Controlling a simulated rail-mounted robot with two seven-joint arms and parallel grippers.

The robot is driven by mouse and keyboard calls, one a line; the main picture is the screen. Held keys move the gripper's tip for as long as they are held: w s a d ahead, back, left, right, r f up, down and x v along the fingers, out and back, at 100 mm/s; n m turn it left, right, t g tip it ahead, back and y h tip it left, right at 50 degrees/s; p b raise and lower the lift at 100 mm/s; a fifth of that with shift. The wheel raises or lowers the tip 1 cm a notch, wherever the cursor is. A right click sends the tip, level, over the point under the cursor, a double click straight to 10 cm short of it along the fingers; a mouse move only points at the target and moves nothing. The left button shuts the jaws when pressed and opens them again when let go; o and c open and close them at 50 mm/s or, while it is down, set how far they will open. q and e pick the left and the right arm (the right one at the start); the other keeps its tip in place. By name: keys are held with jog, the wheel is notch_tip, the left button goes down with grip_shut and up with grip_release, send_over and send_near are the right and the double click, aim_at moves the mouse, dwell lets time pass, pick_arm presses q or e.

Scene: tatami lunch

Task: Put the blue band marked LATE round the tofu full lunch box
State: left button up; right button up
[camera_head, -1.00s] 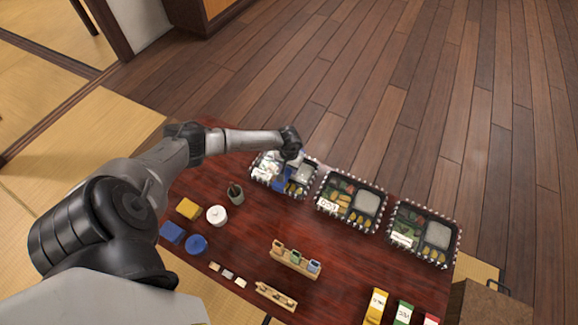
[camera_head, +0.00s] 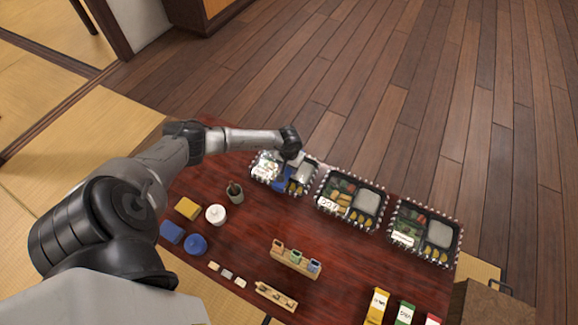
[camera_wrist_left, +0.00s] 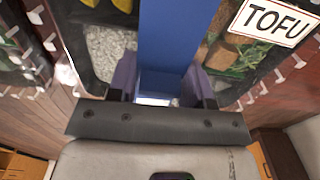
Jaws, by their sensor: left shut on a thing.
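The tofu lunch box (camera_head: 269,187) is the leftmost of three black boxes with beaded rims at the far side of the red-brown table. Its white TOFU label (camera_wrist_left: 273,20) is readable in the left wrist view. My left gripper (camera_head: 292,163) is over this box, pointing down. It is shut on the blue band (camera_wrist_left: 168,35), whose flat strip runs away between the fingers, across the box's food. The band also shows in the head view (camera_head: 281,180). The LATE mark is not visible, and I cannot tell whether the band passes under the box. My right gripper is out of view.
A middle box (camera_head: 347,223) and a right box (camera_head: 415,258) stand in a row beside it. Nearer are a dark cup (camera_head: 236,195), a white pot (camera_head: 216,215), yellow (camera_head: 187,208) and blue (camera_head: 171,232) blocks, and a wooden rack (camera_head: 295,259). The table's centre has free room.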

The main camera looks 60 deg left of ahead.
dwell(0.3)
pick_arm(q)
jog(key=shift+f, duration=0.1)
jog(key=shift+s+f+b, duration=0.1)
jog(key=shift+f+b, duration=0.15)
jog(key=shift+b, duration=0.1)
dwell(0.5)
jog(key=o, duration=0.6)
jog(key=shift+c, duration=0.2)
jog(key=shift+o, duration=0.8)
jog(key=shift+d, duration=0.15)
jog(key=shift+f, duration=0.1)
jog(key=shift+o, duration=0.3)
